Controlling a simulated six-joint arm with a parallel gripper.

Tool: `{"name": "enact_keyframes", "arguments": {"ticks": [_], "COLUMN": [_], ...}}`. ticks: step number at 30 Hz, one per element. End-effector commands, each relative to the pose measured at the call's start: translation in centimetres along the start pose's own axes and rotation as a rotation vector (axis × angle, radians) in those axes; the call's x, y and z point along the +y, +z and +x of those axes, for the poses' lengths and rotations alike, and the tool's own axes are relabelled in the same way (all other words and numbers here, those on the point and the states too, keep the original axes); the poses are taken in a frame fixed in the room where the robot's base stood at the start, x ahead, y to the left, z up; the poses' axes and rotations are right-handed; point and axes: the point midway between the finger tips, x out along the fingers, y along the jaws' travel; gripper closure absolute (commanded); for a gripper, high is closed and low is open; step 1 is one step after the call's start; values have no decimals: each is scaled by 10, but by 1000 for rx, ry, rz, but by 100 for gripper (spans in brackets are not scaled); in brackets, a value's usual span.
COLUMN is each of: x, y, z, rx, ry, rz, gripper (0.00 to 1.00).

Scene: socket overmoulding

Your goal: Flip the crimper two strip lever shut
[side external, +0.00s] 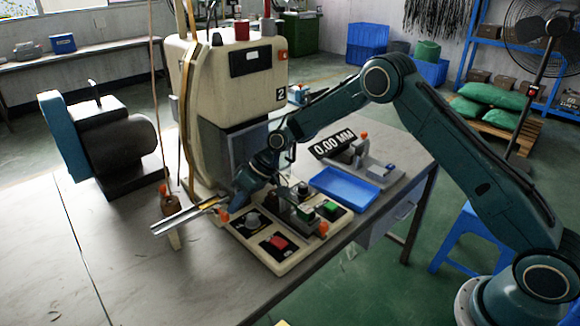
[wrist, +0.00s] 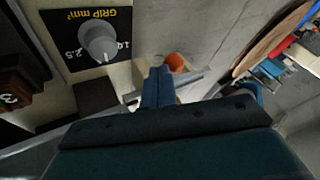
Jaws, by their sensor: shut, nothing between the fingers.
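Crimper two (side external: 215,80) is the cream machine with a black "2" label, standing behind the work area. An orange ball knob (side external: 224,217) is at the left edge of the cream control panel (side external: 258,258), close to my gripper (side external: 238,203). It may be the strip lever's knob; its arm is mostly hidden. In the wrist view, the orange knob (wrist: 175,62) shows just beyond and right of my fingertips (wrist: 158,72). My blue fingers are shut together and empty. I cannot tell whether they touch the knob or which way the lever lies.
The panel carries a grey grip dial (wrist: 99,41), a red button (side external: 278,242) and a green button (side external: 330,207). Metal rails (side external: 185,217) jut out left of the panel. A blue tray (side external: 345,186) lies to the right. The front left table is clear.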

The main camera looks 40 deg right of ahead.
Motion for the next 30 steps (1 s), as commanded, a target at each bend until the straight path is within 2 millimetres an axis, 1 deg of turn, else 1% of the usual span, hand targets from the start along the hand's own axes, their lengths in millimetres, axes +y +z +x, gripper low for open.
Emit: {"name": "enact_keyframes", "arguments": {"ticks": [23,30], "x": [-6,-11], "y": [1,1], "z": [2,5], "rx": [37,67], "ry": [37,67], "rz": [70,127], "gripper": [100,100]}}
